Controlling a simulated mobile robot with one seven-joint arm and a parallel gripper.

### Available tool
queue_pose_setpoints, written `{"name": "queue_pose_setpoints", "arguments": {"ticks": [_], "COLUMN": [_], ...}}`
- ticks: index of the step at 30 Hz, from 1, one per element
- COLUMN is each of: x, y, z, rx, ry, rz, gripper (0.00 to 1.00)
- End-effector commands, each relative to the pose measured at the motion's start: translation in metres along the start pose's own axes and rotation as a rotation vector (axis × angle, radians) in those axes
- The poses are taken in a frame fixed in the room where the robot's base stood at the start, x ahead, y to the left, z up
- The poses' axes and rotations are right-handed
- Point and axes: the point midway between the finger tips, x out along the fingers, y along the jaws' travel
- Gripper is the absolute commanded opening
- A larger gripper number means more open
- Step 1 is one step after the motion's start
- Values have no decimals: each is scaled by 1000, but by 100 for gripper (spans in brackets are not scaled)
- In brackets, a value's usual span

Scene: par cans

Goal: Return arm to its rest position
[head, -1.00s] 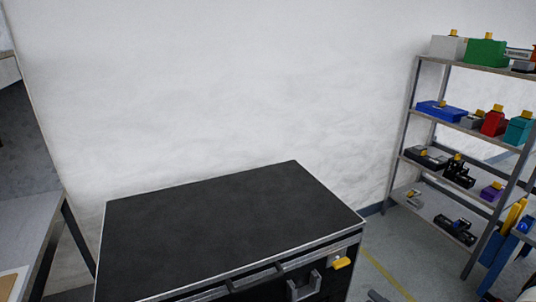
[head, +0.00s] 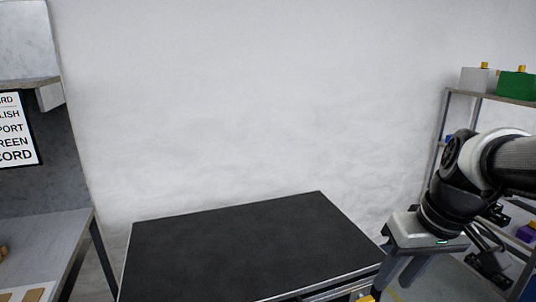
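My arm comes in from the right edge in the head view and bends down. My gripper (head: 398,276) hangs at its end, beside the right front corner of a black-topped cart (head: 240,248). Its grey fingers point down, and I see nothing clearly held between them. The gap between the fingertips is not clear from this angle.
A metal shelf unit (head: 462,95) stands at the right, partly behind my arm, with a white box (head: 478,80) and a green box (head: 518,85) on top. A grey workbench (head: 45,245) with a lettered sign (head: 14,130) is at the left. The cart top is clear.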

Motion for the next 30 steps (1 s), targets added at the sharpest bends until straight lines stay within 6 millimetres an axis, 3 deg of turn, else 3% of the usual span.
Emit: {"name": "queue_pose_setpoints", "arguments": {"ticks": [3, 9, 15, 16, 23, 30], "x": [-18, -18, -12, -31, -81, -151], "y": [-25, -69, -97, -97, -101, -108], "z": [10, 32, 55, 48, 35, 17], "rx": [-15, 25, 66, 71, 72, 72], "ry": [84, 174, 260, 255, 249, 249], "rz": [62, 99, 128, 127, 125, 125], "gripper": [31, 31, 31, 31, 31, 31]}}
